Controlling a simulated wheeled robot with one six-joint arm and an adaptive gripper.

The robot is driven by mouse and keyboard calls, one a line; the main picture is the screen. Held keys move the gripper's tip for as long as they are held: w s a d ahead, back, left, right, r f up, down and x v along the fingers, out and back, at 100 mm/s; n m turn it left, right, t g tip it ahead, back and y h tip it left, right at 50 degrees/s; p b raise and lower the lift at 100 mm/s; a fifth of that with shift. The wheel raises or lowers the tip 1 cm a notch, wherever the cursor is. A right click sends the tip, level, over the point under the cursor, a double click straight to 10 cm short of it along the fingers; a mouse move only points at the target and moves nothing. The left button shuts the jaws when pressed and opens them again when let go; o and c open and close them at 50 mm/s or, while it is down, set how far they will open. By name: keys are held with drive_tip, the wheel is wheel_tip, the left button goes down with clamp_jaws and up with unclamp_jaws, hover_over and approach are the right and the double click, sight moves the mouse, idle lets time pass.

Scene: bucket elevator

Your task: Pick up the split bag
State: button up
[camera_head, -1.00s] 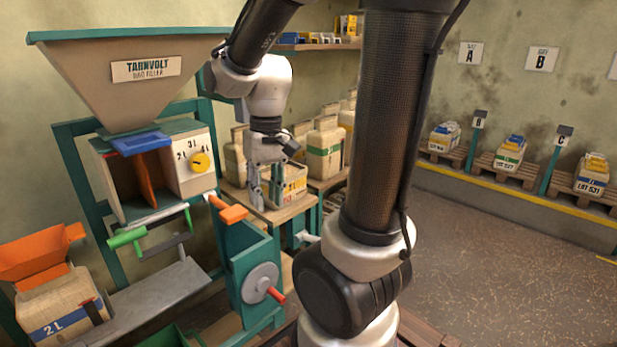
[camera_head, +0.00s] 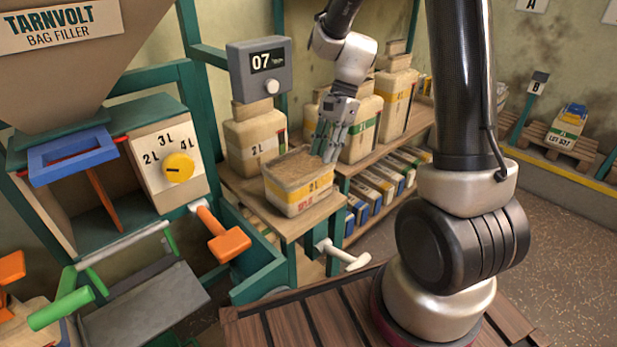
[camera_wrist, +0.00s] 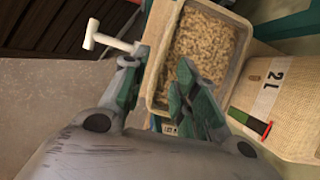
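An open-topped bag (camera_head: 298,197) with a yellow band and a "2L" mark stands upright on a wooden shelf in the head view. It is filled with tan pellets, which also show in the wrist view (camera_wrist: 207,45). I cannot make out a split in its side. My gripper (camera_head: 327,152) is at the bag's back right edge, pointing down. In the wrist view my gripper (camera_wrist: 158,66) is open, with one finger outside the bag's wall and the other over the pellets. I cannot tell whether either finger touches the bag.
A closed 2L bag (camera_head: 255,145) stands behind, under a "07" display (camera_head: 262,68). More bags (camera_head: 362,125) stand close at the right. A white-handled lever (camera_head: 345,256) juts out below the shelf. The bag filler (camera_head: 110,165) with its orange handle (camera_head: 228,240) is at the left.

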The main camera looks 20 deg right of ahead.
sight(315, 172)
drive_tip(key=shift+m, duration=0.3)
drive_tip(key=x, duration=0.6)
drive_tip(key=shift+a+f, duration=0.2)
drive_tip(key=shift+a, duration=0.25)
drive_tip(key=shift+s+a+f, duration=0.1)
drive_tip(key=shift+a+f, duration=0.1)
drive_tip(key=shift+f, duration=0.35)
drive_tip(key=shift+f, duration=0.25)
clamp_jaws()
